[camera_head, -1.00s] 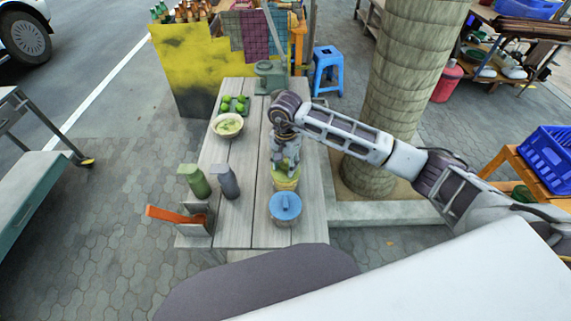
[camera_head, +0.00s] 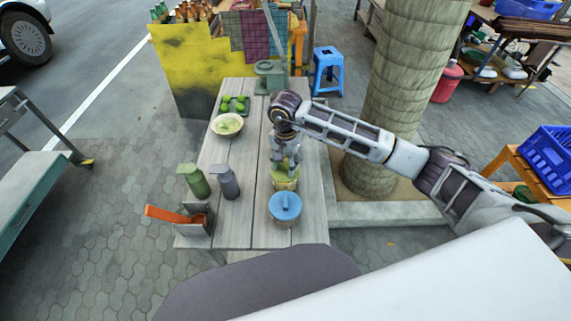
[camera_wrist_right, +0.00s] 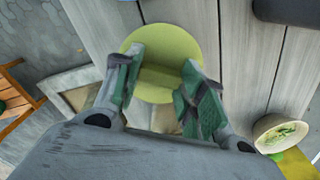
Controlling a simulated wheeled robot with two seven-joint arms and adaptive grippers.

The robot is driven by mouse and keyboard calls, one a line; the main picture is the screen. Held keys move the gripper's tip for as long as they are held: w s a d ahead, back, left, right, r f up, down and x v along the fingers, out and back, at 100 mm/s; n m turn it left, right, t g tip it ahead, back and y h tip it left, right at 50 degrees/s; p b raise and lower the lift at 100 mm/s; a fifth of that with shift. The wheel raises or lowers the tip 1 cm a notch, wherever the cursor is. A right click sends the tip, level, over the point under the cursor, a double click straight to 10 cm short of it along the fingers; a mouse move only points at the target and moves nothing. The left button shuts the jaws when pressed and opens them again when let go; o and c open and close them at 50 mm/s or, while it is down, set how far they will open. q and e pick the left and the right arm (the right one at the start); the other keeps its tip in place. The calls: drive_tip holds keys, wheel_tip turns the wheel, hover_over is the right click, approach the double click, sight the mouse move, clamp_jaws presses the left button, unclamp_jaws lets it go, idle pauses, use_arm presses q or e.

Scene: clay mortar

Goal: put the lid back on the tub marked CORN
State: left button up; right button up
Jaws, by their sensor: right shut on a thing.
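A yellow-green round lid (camera_wrist_right: 165,65) is between the fingers of my right gripper (camera_wrist_right: 160,85) in the right wrist view. In the head view the right gripper (camera_head: 287,163) points down, shut on this lid (camera_head: 287,172). A pale yellow tub (camera_head: 285,185) shows directly under the lid. I cannot tell whether the lid touches its rim. A second tub with a blue lid (camera_head: 285,205) stands just nearer on the table. No CORN marking is readable on either tub. My left gripper is not in view.
The plank table (camera_head: 243,180) also holds a green bottle (camera_head: 196,182), a grey bottle (camera_head: 228,184), a bowl (camera_head: 227,124), a tray of limes (camera_head: 233,104) and a caddy (camera_head: 196,226). A thick post (camera_head: 405,90) stands to the right.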

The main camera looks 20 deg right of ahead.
drive_tip(key=o, duration=0.9)
drive_tip(key=shift+o, duration=0.3)
drive_tip(key=o, duration=0.4)
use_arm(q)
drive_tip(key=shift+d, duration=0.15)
use_arm(e)
drive_tip(key=shift+o, duration=0.2)
